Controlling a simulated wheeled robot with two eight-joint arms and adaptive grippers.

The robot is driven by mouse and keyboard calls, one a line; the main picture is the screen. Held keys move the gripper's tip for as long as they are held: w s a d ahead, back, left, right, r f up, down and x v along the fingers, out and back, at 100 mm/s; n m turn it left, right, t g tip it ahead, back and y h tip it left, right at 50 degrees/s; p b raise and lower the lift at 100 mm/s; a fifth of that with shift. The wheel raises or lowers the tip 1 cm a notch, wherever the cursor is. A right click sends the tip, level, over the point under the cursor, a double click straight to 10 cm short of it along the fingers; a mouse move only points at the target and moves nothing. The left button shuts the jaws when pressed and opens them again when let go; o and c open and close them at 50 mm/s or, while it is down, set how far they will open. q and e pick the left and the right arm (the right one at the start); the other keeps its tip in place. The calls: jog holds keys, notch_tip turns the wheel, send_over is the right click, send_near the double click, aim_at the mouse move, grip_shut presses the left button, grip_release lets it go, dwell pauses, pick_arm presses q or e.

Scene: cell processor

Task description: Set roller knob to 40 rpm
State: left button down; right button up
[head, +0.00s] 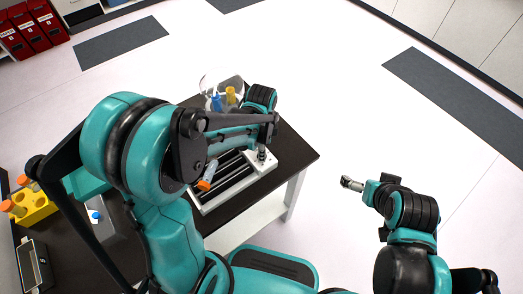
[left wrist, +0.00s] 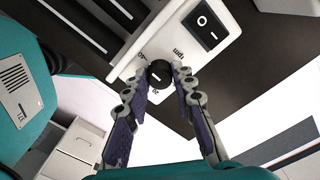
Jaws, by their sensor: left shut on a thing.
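The white roller device (head: 270,160) with dark rollers sits on the dark table. Its black round knob (left wrist: 159,72) is on the panel in the left wrist view, with a white pointer line on its face. My left gripper (head: 262,155) reaches down to the device's right end. Its two fingers, also in the left wrist view (left wrist: 160,76), are shut on the knob from both sides. My right gripper (head: 352,184) is away from the table, over the floor, with no object visible in it.
A black power switch (left wrist: 206,22) is beside the knob. A tube with an orange cap (head: 207,176) lies on the rollers. Blue and yellow items (head: 230,94) stand behind my left arm. A yellow rack (head: 35,207) holds orange-capped tubes at left. The floor at right is clear.

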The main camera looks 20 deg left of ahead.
dwell(0.4)
pick_arm(q)
jog(key=c, duration=1.3)
grip_release()
jog(key=shift+o, duration=0.2)
notch_tip(320, 180, up, 12)
jog(key=s+a+n+t, duration=0.4)
jog(key=s+n+t, duration=0.3)
jog(key=s+n, duration=0.3)
jog(key=n, duration=0.4)
jog(key=shift+a+r, duration=0.15)
jog(key=shift+r, duration=0.2)
